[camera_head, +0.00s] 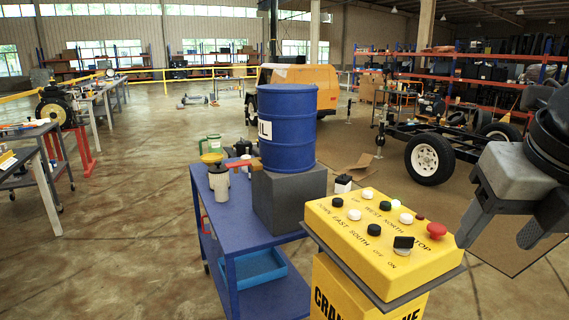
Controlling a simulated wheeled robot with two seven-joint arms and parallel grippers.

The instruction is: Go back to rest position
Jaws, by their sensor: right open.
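My right gripper (499,240) comes in from the right edge, dark and grey, with its fingers apart and nothing visible between them. It is in the air at the right of a yellow control box (343,232), apart from it in the picture. The box has several black and white buttons, a red mushroom button (437,230) and a black switch (403,243) beside "OFF" and "ON" labels. My left gripper is not in view.
A blue cart (231,221) stands left of the control box, with a blue drum (288,128) on a grey block (284,200). A wheeled chassis (468,147) is behind at right. Open floor lies at left.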

